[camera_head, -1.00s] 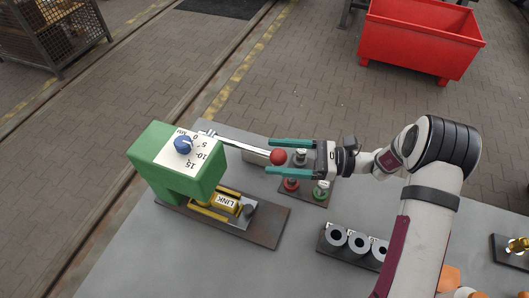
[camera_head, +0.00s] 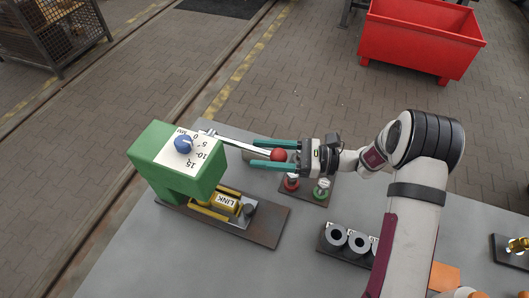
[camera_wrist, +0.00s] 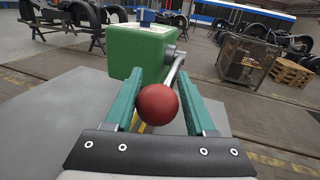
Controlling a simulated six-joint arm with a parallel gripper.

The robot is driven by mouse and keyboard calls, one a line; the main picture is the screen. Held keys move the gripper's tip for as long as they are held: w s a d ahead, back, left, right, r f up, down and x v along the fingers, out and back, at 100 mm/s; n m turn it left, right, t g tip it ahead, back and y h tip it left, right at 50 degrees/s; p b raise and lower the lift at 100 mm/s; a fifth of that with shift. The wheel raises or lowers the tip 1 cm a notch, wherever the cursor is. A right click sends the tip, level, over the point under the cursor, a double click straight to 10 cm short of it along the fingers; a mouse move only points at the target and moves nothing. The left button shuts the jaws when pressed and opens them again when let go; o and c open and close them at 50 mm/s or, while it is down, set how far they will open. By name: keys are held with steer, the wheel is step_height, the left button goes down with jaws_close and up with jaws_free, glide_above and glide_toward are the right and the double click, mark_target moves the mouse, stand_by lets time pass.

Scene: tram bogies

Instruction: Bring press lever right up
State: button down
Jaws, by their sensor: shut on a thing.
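The green press (camera_head: 178,168) stands on a dark base plate at the table's left, with a blue knob (camera_head: 183,144) on its white scale. Its metal lever (camera_head: 240,143) runs from the press towards the right and ends in a red ball (camera_head: 278,155). My gripper (camera_head: 254,153) is shut on the red ball, one teal finger on each side, with the fingertips reaching past it along the lever. The wrist view shows the ball (camera_wrist: 158,104) between the fingers and the press (camera_wrist: 140,50) beyond. A yellow block marked LINK (camera_head: 226,201) sits under the press.
A dark block with several round bushings (camera_head: 345,243) stands nearer the front. Brass parts (camera_head: 518,245) lie at the far right. A red bin (camera_head: 420,40) stands on the floor beyond.

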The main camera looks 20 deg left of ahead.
steer(key=shift+s, duration=0.25)
steer(key=a+r+h, duration=0.3)
steer(key=r, duration=0.2)
steer(key=a+r+m+t+h, duration=0.1)
steer(key=a+r+h, duration=0.2)
steer(key=r, duration=0.3)
steer(key=shift+a+m+h, duration=0.25)
steer(key=shift+m+h, duration=0.05)
steer(key=shift+h, duration=0.4)
stand_by(0.4)
steer(key=shift+c, duration=1.8)
jaws_free()
steer(key=shift+w, duration=0.1)
